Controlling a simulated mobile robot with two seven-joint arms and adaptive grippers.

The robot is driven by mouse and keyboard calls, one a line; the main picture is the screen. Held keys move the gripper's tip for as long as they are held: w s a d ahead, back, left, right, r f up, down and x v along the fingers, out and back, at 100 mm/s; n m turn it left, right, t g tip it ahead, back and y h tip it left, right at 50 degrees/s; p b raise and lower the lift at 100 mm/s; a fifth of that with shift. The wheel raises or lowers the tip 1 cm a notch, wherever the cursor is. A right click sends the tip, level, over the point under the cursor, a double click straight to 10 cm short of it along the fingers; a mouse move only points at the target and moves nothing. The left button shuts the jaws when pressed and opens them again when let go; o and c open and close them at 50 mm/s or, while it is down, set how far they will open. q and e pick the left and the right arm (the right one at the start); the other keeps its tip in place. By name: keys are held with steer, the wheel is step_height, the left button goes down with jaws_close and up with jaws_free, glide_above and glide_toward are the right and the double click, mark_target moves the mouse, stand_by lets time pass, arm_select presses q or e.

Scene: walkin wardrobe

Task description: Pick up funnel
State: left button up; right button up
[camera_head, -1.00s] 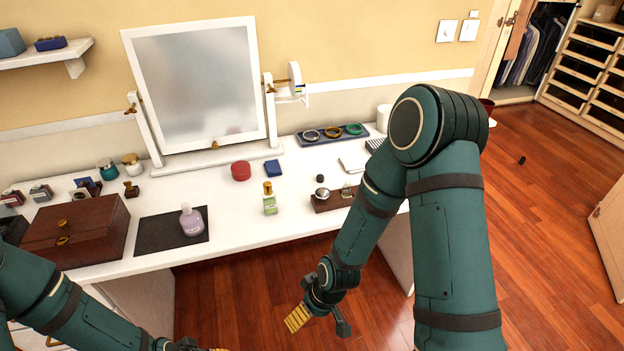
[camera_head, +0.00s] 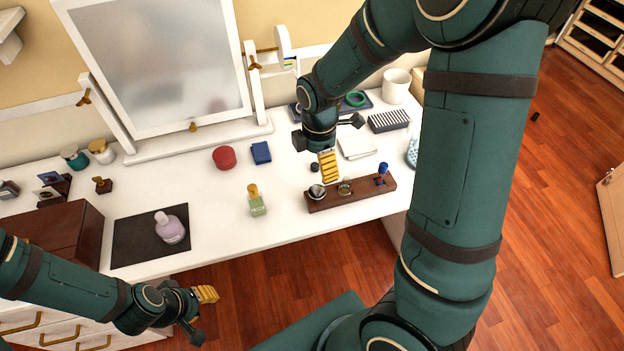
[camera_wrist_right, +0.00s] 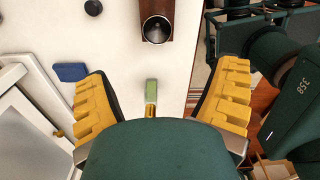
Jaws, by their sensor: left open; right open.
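The funnel (camera_head: 317,191) is a small silver-rimmed cone with a dark mouth. It sits at the left end of a brown wooden stand (camera_head: 347,197) on the white dressing table. In the right wrist view the funnel (camera_wrist_right: 156,29) shows at top centre, mouth toward the camera, ahead of the fingers. My right gripper (camera_head: 328,165) is open and empty, above the table just behind the stand. Its yellow fingers (camera_wrist_right: 165,75) are spread wide in the wrist view, with nothing between them touching. My left gripper (camera_head: 206,296) is open and empty, low in front of the table.
A green bottle (camera_head: 256,200) stands left of the wooden stand. A small glass piece (camera_head: 345,187) and a blue-topped item (camera_head: 382,169) are on the stand. A mirror (camera_head: 160,62), blue box (camera_head: 261,153), red round box (camera_head: 224,157) and white cup (camera_head: 396,85) stand behind.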

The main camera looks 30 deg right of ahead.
mark_target(318, 191)
step_height(318, 191, down, 9)
steer(key=shift+r+b, duration=0.15)
steer(key=shift+b, duration=0.95)
steer(key=f, duration=0.1)
steer(key=f+b, duration=0.1)
steer(key=f, duration=0.3)
steer(key=shift+w+d+b, duration=0.2)
steer(key=shift+d+b, duration=0.05)
steer(key=shift+b, duration=0.1)
steer(key=c, duration=1.1)
